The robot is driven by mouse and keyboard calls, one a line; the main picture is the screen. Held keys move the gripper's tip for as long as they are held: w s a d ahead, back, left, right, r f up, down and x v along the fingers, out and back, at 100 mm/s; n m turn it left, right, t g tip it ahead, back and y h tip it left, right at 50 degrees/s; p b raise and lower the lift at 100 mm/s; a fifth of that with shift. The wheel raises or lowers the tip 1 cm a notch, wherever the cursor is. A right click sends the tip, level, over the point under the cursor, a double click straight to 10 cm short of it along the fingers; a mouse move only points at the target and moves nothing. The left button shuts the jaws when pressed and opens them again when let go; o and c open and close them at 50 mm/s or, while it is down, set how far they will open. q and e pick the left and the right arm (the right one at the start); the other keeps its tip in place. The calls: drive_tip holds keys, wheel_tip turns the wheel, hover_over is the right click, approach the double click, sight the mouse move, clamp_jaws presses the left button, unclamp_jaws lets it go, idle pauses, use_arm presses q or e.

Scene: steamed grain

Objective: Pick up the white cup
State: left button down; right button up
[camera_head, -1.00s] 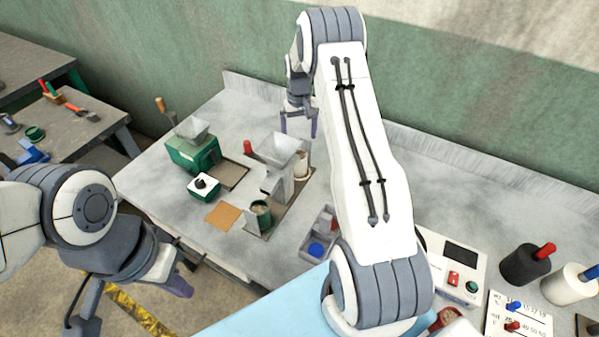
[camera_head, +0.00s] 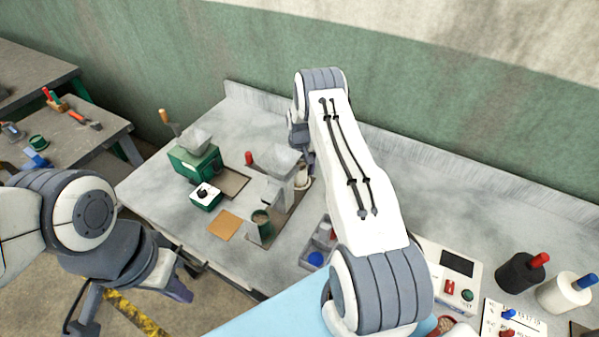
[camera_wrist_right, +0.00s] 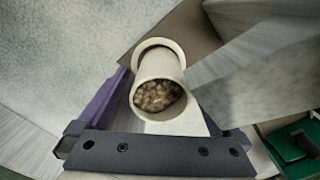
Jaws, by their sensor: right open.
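The white cup (camera_head: 303,180) stands on the bench behind the grey mill with the hopper, partly covered by my right arm in the head view. In the right wrist view the cup (camera_wrist_right: 172,60) holds brown grain. My right gripper (camera_wrist_right: 165,100) is open, with its purple fingers on either side of the cup; whether they touch it cannot be told. In the head view its fingers are mostly hidden by the arm. My left gripper (camera_head: 172,287) hangs at the lower left, off the bench, with its jaw opening unclear.
The grey hopper mill (camera_head: 277,180) stands close beside the cup. A green machine (camera_head: 195,162), a small green box with a black knob (camera_head: 205,195) and a green cup (camera_head: 262,221) are on the left part of the bench. The back ledge (camera_head: 450,165) runs along the wall.

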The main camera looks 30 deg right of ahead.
drive_tip(key=shift+f, duration=0.25)
clamp_jaws()
drive_tip(key=shift+r, duration=0.1)
